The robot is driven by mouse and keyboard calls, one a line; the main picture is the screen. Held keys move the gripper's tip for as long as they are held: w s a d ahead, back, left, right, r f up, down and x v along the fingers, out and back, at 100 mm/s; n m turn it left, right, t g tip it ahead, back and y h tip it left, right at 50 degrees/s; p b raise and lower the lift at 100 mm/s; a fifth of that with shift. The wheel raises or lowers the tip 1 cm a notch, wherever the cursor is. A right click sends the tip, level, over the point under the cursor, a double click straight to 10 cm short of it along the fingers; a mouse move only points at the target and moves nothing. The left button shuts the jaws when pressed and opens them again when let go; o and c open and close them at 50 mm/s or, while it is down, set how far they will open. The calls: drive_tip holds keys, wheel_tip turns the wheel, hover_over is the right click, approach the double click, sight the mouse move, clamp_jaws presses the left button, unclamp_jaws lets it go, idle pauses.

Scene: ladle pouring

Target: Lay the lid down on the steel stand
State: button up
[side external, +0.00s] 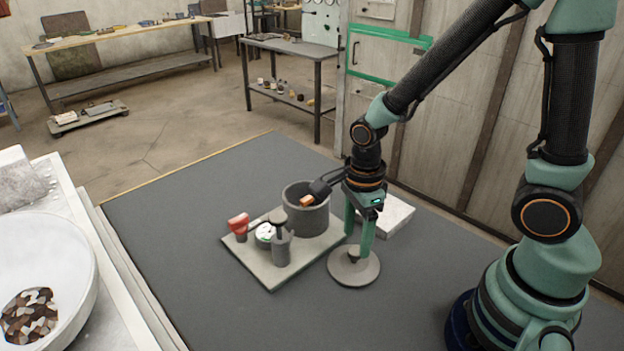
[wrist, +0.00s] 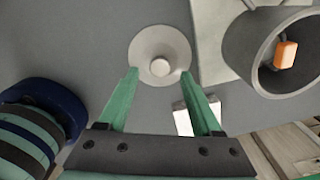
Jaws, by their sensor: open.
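The lid (side external: 343,270) is a round grey disc with a small knob. It lies flat on the dark mat beside the front right of the grey board, and it also shows in the wrist view (wrist: 146,43). My gripper (side external: 358,238) points down over the lid. Its two green fingers are open and apart, and in the wrist view (wrist: 162,75) the knob lies between and just beyond the fingertips. Nothing is held. A pale flat block (side external: 397,213) lies behind my gripper, partly hidden; I cannot tell whether it is the steel stand.
A grey pot (side external: 306,222) stands on the board (side external: 262,272), with an orange-tipped dark piece (side external: 307,200) at its mouth. A red item (side external: 238,222) and a grey cylinder (side external: 281,250) share the board. A white bowl (side external: 75,270) is at left. Mat is clear in front.

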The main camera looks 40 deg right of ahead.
wheel_tip(320, 180, up, 7)
wheel_tip(320, 180, up, 6)
drive_tip(key=n+t, duration=0.2)
drive_tip(key=n, duration=0.7)
hover_over(355, 250)
drive_tip(key=d, duration=0.2)
drive_tip(key=r+n+t, duration=0.1)
drive_tip(key=n, duration=0.3)
drive_tip(key=d+r+n+t, duration=0.1)
drive_tip(key=r+n, duration=0.1)
drive_tip(key=n, duration=0.3)
drive_tip(key=d+r+n+t, duration=0.1)
drive_tip(key=r+n, duration=0.1)
drive_tip(key=n, duration=0.2)
drive_tip(key=shift+r+n+t, duration=0.2)
drive_tip(key=shift+n+t, duration=0.1)
